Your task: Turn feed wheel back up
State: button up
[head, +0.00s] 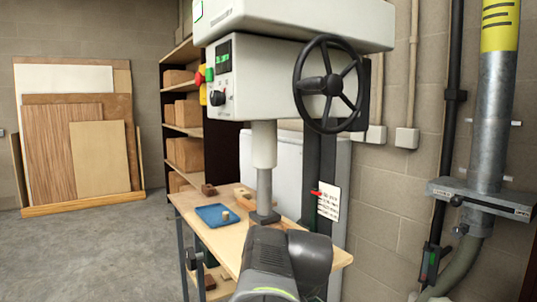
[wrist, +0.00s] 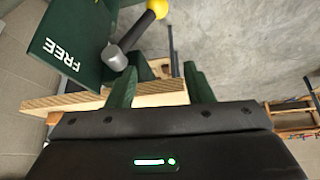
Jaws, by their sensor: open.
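The feed wheel (head: 347,62) is a black spoked handwheel on the right side of the white drill press head (head: 265,75) in the head view. My gripper (wrist: 158,78) is open in the wrist view, with two green fingers spread and nothing between them. In the head view my arm stands low in front of the table, well below the wheel, and hides the jaws. The wrist view does not show the wheel. It shows a grey lever (wrist: 130,45) with a yellow knob (wrist: 158,8) by a green plate (wrist: 70,45) marked FREE, beyond the fingers.
The wooden table (head: 220,240) carries a blue tray (head: 213,215) and small blocks. A metal duct (head: 490,130) with a bracket stands at the right wall. Shelves with boxes (head: 180,115) and leaning boards (head: 75,130) are at the back left. The floor at left is clear.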

notch_tip(320, 180, up, 10)
jog(key=w+d+m+t+y+p, duration=0.1)
jog(key=w+m+t+y+p, duration=0.1)
jog(key=y+p, duration=0.25)
jog(key=n+t+y+p, duration=0.4)
jog(key=t+y+p, duration=0.1)
jog(key=t+p, duration=0.6)
send_near(310, 82)
jog(key=shift+t, duration=0.3)
jog(key=x, duration=0.6)
jog(key=w+d+b+x, duration=0.1)
jog(key=x, duration=0.3)
jog(key=shift+a+f, duration=0.1)
jog(key=shift+f, duration=0.15)
jog(key=shift+w+a+r, duration=0.15)
jog(key=shift+w+a, duration=0.15)
jog(key=shift+w, duration=0.3)
grip_shut()
